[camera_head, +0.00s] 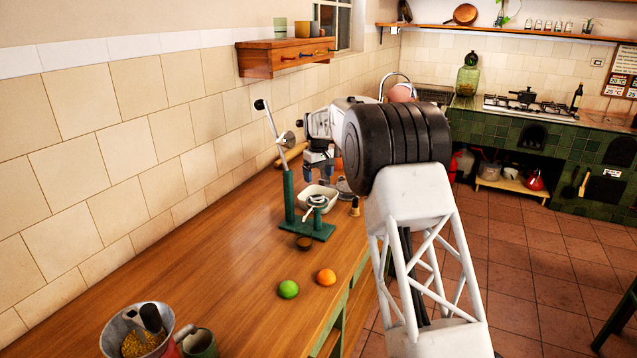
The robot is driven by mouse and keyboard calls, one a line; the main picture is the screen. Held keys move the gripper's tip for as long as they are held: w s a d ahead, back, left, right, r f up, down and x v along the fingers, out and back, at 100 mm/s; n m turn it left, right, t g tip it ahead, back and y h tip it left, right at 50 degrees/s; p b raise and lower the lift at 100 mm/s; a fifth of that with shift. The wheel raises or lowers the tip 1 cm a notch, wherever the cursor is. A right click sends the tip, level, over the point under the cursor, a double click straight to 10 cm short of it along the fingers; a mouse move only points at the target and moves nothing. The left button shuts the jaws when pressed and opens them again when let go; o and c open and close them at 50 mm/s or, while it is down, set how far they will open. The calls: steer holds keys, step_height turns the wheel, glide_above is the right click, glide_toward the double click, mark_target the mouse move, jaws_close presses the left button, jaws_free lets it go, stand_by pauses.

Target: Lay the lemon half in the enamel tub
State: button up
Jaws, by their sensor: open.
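The white enamel tub (331,192) stands on the wooden counter, partly behind the green lever press. My gripper (320,178) is above the far part of the tub, pointing down with its jaws open. Its fingertips are small in this view, and I cannot tell how high they are above the tub. I cannot make out the lemon half; it may be hidden by my arm, the press or the tub wall.
The green lever press (289,197) stands close to the tub. A lime (288,289), an orange (326,277) and a small brown object (304,243) lie nearer. A grain-filled pan (115,335) stands at front left. The tiled wall borders the counter.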

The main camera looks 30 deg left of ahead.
steer(key=shift+r, duration=1.3)
steer(key=s+d+r+m, duration=0.1)
steer(key=s+d+r, duration=0.2)
steer(key=d+r, duration=0.6)
steer(key=s+d+r+m, duration=0.2)
steer(key=d+r, duration=0.2)
steer(key=d, duration=0.8)
steer(key=s+d+r+m+t, duration=0.1)
steer(key=s+d+r, duration=0.4)
steer(key=d, duration=0.5)
steer(key=s+d+r+m, duration=0.2)
steer(key=s+d, duration=0.6)
steer(key=d, duration=0.2)
steer(key=s+d+m, duration=0.3)
steer(key=s+d, duration=1.3)
steer(key=s, duration=0.4)
steer(key=s+d+f+m, duration=0.1)
steer(key=s+d+f, duration=0.2)
steer(key=s, duration=0.5)
steer(key=s+d+f+m+t, duration=0.1)
steer(key=s+d+f, duration=0.2)
steer(key=s, duration=0.5)
steer(key=s+d+f+m, duration=0.1)
steer(key=s+d+f, duration=0.3)
steer(key=s, duration=0.4)
steer(key=shift+f+t, duration=0.3)
